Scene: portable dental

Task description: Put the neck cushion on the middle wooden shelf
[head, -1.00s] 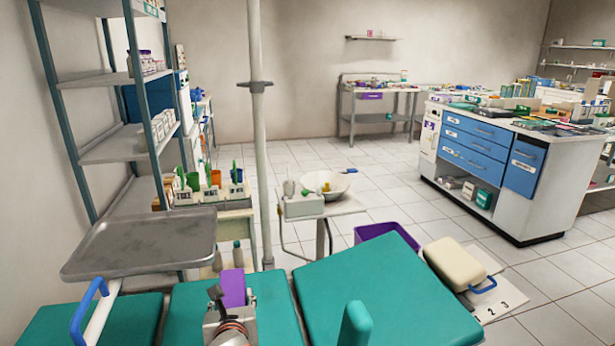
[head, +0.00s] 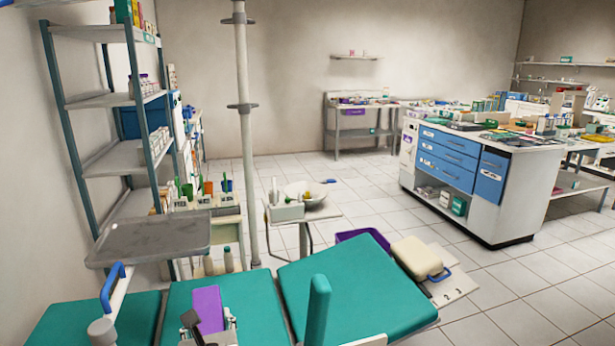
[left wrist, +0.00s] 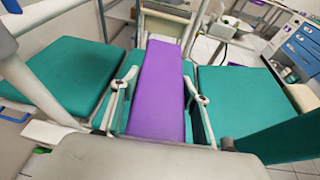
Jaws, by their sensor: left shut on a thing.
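A purple cushion-like block, apparently the neck cushion (head: 208,307), is held by my left gripper (head: 210,325) over the teal dental chair. In the left wrist view the cushion (left wrist: 160,90) lies between the two fingers of the left gripper (left wrist: 158,80), which is shut on it. My right gripper is not in view. Wall shelves (head: 562,63) stand at the far right and a small shelf (head: 355,57) is on the back wall. I cannot tell which shelf is the middle wooden one.
The teal chair (head: 355,293) fills the foreground, with a grey tray (head: 150,240) at its left. A metal rack (head: 105,100) and a pole (head: 243,150) stand at left. A drawer cabinet (head: 480,185) stands right. Tiled floor (head: 365,185) is clear between.

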